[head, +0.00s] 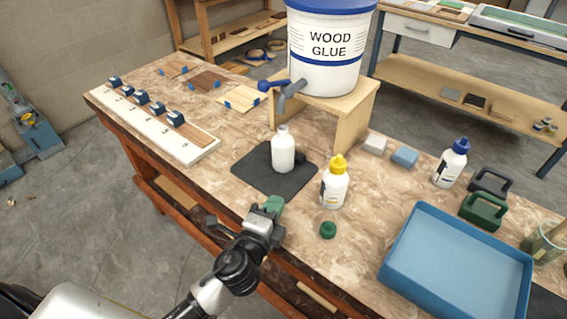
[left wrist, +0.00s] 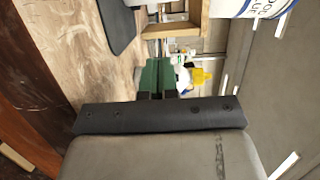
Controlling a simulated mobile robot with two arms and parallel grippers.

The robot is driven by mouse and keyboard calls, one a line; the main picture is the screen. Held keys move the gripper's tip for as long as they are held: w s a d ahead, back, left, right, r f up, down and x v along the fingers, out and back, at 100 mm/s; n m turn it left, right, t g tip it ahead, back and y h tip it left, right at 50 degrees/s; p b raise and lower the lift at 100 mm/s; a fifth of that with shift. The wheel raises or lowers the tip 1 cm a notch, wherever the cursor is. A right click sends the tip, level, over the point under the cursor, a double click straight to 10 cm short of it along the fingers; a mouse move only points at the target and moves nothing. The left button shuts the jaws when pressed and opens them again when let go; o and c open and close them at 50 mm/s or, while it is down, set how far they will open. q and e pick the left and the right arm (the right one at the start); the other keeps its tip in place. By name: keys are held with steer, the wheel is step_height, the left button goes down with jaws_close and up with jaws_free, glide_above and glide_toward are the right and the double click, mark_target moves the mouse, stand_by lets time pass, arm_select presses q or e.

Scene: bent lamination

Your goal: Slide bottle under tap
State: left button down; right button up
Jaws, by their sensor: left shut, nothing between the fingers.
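An open-necked white bottle (head: 283,152) stands upright on a dark mat (head: 250,165) in the head view. A grey tap (head: 290,92) with a blue handle sticks out from the wood glue bucket (head: 325,50), above and behind the bottle. My left gripper (head: 270,206) is shut and empty near the table's front edge, in front of the mat and apart from the bottle. Its green fingers (left wrist: 155,76) show together in the left wrist view, where the mat (left wrist: 118,24) lies at upper left. My right gripper is not in view.
A yellow-capped glue bottle (head: 334,184) stands right of the mat, with a green cap (head: 328,230) in front. A blue tray (head: 455,262) is at right. A wooden stand (head: 352,118) bears the bucket. Wood samples on a white board (head: 150,125) lie at left.

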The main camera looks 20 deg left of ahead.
mark_target(282, 158)
arm_select(q)
steer(key=w, duration=0.2)
steer(key=shift+w+a+r+p, duration=0.2)
steer(key=shift+w+a+p, duration=0.1)
steer(key=shift+w, duration=0.1)
steer(key=shift+w+d, duration=0.2)
steer(key=shift+w, duration=0.8)
steer(key=w, duration=0.3)
steer(key=shift+w+d+p, duration=0.3)
steer(key=shift+d, duration=0.05)
steer(key=w+a, duration=0.2)
steer(key=w, duration=0.1)
steer(key=shift+f, duration=0.15)
steer(key=shift+w+a, duration=0.9)
steer(key=shift+w, duration=0.1)
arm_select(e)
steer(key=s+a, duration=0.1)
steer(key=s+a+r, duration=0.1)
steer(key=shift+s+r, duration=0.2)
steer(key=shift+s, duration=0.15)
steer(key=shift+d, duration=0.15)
